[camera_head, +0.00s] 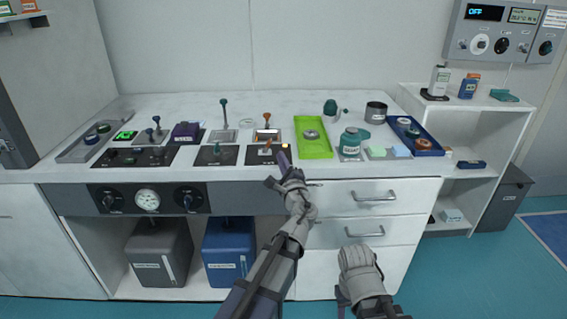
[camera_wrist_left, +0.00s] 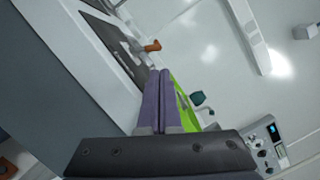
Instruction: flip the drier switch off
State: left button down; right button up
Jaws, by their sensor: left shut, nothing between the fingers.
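A dark switch panel (camera_head: 255,157) with an orange-handled lever (camera_head: 266,147) and a small lit amber lamp (camera_head: 285,146) lies at the front of the bench; its label is too small to read. My left gripper (camera_head: 285,155) is shut and empty at the panel's right end, just right of the lever and apart from it. In the left wrist view, the purple fingers (camera_wrist_left: 158,75) are together and the orange lever (camera_wrist_left: 152,46) stands beyond their tips. My right gripper (camera_head: 342,296) is low in front of the drawers, its fingers mostly hidden.
Another dark panel with a teal lever (camera_head: 216,149) is to the left. Behind stands another orange-topped lever (camera_head: 267,117). A green tray (camera_head: 313,150) is close on the right. A teal-lidded jar (camera_head: 350,143) and blue tray (camera_head: 428,151) stand farther right.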

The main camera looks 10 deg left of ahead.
aim_at(269, 143)
pick_arm(q)
jog(key=shift+x, duration=2.8)
jog(key=shift+p, duration=0.35)
jog(key=shift+s+a+r+n+g+p, duration=0.1)
jog(key=shift+r+n+g+p, duration=0.15)
jog(key=shift+n+p, duration=0.4)
jog(key=shift+r+n+g, duration=0.1)
jog(key=shift+n+g, duration=0.15)
jog(key=shift+n, duration=0.6)
